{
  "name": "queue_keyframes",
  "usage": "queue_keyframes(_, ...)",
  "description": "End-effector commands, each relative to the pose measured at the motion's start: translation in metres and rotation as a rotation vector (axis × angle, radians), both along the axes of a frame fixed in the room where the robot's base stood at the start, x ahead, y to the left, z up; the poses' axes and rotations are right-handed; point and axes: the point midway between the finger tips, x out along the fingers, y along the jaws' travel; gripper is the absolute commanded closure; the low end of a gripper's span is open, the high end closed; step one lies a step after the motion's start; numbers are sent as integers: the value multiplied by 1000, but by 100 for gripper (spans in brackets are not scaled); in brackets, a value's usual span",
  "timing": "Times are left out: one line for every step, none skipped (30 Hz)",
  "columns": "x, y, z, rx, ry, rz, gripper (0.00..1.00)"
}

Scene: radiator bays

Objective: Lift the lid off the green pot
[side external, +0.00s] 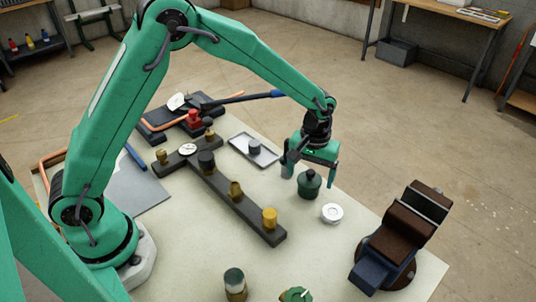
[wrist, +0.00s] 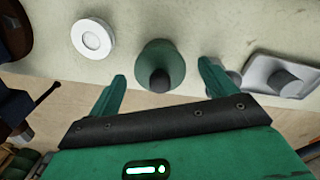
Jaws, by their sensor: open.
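The green pot (side external: 309,188) is a small dark green vessel standing upright on the pale table, with a lid and a dark knob on top. In the wrist view the pot (wrist: 172,58) is seen from above, and its knob (wrist: 159,80) shows between my fingers. My gripper (side external: 309,174) is open, with its fingers on either side of the pot's top. In the wrist view my gripper (wrist: 161,78) has visible gaps between the knob and both fingers. The seam between lid and pot is too small to tell.
A white ring-shaped disc (side external: 332,213) lies close to the pot. A black bar with brass fittings (side external: 235,198) and a brown-and-blue fixture (side external: 400,235) stand farther off.

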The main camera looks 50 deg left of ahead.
Motion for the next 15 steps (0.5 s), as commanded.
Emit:
queue_keyframes(0,0,0,0,0,0,16)
queue_keyframes(0,0,0,0,0,0,18)
queue_keyframes(0,0,0,0,0,0,26)
queue_keyframes(0,0,0,0,0,0,32)
queue_keyframes(0,0,0,0,0,0,38)
queue_keyframes(0,0,0,0,0,0,45)
queue_keyframes(0,0,0,0,0,0,51)
queue_keyframes(0,0,0,0,0,0,57)
queue_keyframes(0,0,0,0,0,0,63)
queue_keyframes(0,0,0,0,0,0,63)
queue_keyframes(0,0,0,0,0,0,63)
queue_keyframes(0,0,0,0,0,0,63)
queue_keyframes(0,0,0,0,0,0,63)
queue_keyframes(0,0,0,0,0,0,63)
queue_keyframes(0,0,0,0,-1,0,63)
